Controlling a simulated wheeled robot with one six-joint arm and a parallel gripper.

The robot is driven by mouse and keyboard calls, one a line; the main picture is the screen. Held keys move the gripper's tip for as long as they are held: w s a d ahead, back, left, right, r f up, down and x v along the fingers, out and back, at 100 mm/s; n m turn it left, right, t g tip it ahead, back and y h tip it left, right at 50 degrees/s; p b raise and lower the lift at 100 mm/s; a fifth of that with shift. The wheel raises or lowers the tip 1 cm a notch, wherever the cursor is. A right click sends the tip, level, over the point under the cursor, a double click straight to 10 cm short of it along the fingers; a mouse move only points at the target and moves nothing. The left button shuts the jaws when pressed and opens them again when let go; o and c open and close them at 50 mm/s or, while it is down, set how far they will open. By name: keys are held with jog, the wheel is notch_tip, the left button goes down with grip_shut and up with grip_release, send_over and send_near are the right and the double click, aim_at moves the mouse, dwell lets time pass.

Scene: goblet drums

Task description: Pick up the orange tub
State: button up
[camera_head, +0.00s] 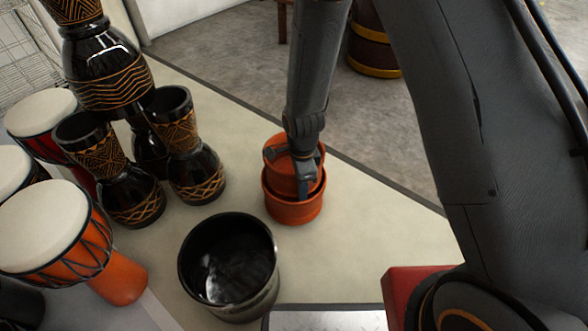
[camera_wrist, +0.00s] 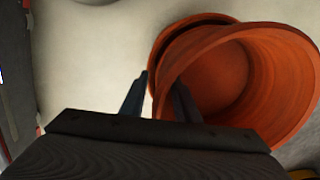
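Two orange tubs stand on the cream floor mat in the head view, one nested in the other. The upper orange tub (camera_head: 284,178) sits partly inside the lower orange tub (camera_head: 293,212) and hides most of its inside. In the wrist view the upper tub (camera_wrist: 235,75) fills the right side, with the lower tub's rim (camera_wrist: 190,24) behind it. My gripper (camera_wrist: 161,82) is at the upper tub's near wall, one finger outside and one inside. The fingers look apart, with a light gap between the outer finger and the wall. The arm covers part of the upper tub in the head view.
A black pot (camera_head: 230,268) stands just in front and left of the tubs. Several dark goblet drums (camera_head: 195,170) and white-topped drums (camera_head: 45,226) crowd the left. A brown barrel (camera_head: 371,45) stands on grey floor behind. The cream mat (camera_head: 375,230) is clear right of the tubs.

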grip_shut()
dwell(1.4)
